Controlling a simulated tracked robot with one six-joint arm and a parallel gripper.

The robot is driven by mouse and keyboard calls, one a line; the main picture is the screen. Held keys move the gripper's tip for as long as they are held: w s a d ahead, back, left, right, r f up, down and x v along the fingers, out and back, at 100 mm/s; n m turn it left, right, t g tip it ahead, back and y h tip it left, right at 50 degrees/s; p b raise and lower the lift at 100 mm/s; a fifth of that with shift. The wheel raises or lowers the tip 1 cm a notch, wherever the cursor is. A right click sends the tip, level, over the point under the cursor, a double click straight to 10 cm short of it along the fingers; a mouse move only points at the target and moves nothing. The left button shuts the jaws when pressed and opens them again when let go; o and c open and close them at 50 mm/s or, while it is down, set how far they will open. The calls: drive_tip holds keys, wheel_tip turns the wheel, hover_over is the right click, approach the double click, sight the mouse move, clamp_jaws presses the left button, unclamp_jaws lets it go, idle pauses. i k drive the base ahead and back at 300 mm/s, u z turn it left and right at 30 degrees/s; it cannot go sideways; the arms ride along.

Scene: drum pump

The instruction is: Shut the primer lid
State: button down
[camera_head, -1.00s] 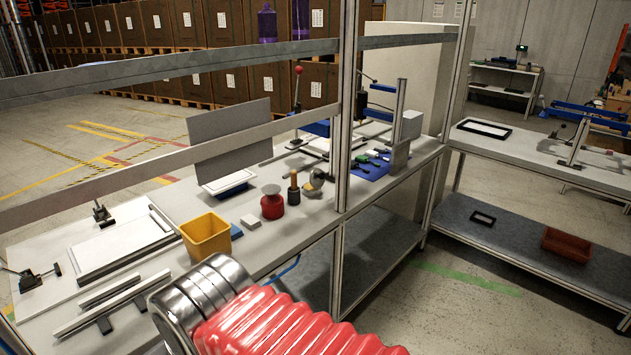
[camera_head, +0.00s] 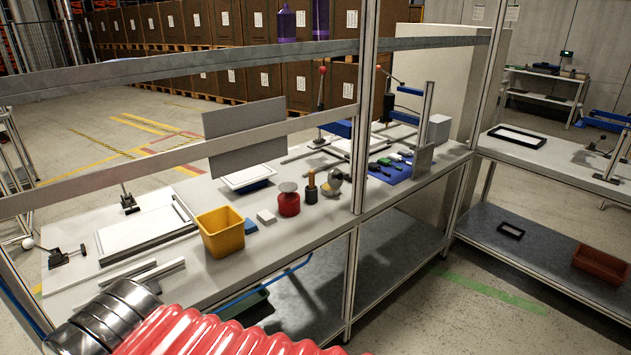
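Several small containers stand on the workbench (camera_head: 268,245). One is a round metallic piece (camera_head: 333,180), seemingly a tilted lid, with a yellowish part below it; this may be the primer pot with its lid raised, but it is too small to be sure. A black pot with a brown handle (camera_head: 311,187) stands left of it. A red can with a grey dish-like top (camera_head: 289,198) stands further left. My arm crosses the bottom left as red bellows and metal rings, apart from these containers. My gripper is outside the picture.
A yellow bin (camera_head: 220,231) and a small white block (camera_head: 266,217) stand left of the red can. A metal upright (camera_head: 366,110) and a slanting rail (camera_head: 180,158) cross before the bench. A blue mat with tools (camera_head: 391,171) lies to the right.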

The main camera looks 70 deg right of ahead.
sight(335, 179)
drive_tip(key=u, duration=0.9)
drive_tip(key=k, duration=1.95)
drive_tip(key=z, duration=0.85)
drive_tip(key=i, duration=0.55)
drive_tip(key=z, duration=0.05)
